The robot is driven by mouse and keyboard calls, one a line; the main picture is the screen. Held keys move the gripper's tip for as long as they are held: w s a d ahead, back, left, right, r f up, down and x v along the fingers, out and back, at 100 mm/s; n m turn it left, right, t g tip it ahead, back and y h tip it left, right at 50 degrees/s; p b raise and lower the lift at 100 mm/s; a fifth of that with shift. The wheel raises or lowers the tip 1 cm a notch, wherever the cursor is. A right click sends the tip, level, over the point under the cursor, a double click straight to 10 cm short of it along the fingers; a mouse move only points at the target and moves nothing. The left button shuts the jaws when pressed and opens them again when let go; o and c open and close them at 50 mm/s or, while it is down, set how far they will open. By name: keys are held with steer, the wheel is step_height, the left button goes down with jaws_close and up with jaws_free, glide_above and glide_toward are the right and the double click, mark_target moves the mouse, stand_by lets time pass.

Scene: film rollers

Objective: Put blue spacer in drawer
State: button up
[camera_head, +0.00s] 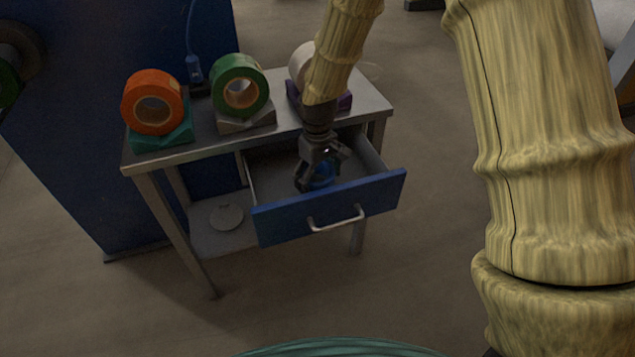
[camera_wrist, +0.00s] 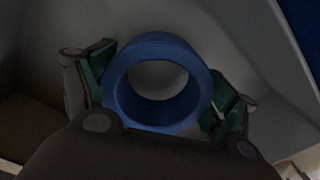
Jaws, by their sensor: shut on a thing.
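The blue spacer (camera_wrist: 127,91) is a thick ring, seen large between the green-padded fingers of my gripper (camera_wrist: 160,98) in the wrist view. My gripper is shut on it, one finger on each side. In the head view my gripper (camera_head: 322,180) points down inside the open drawer (camera_head: 330,210), and the spacer (camera_head: 322,172) shows as a small blue patch between the fingers. The drawer has a blue front with a metal handle and is pulled out of a grey table. I cannot tell whether the spacer touches the drawer floor.
On the table top (camera_head: 205,146) stand an orange roll (camera_head: 132,98), a green roll (camera_head: 256,77) and a white roll (camera_head: 300,62) on coloured blocks. A round disc (camera_head: 226,217) lies on the lower shelf. The drawer walls stand close around my gripper.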

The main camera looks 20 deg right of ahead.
steer(key=shift+f, duration=1.05)
steer(key=o, duration=1)
steer(key=shift+f, duration=0.1)
step_height(320, 180, up, 12)
steer(key=shift+r+p, duration=0.15)
steer(key=shift+p, duration=0.45)
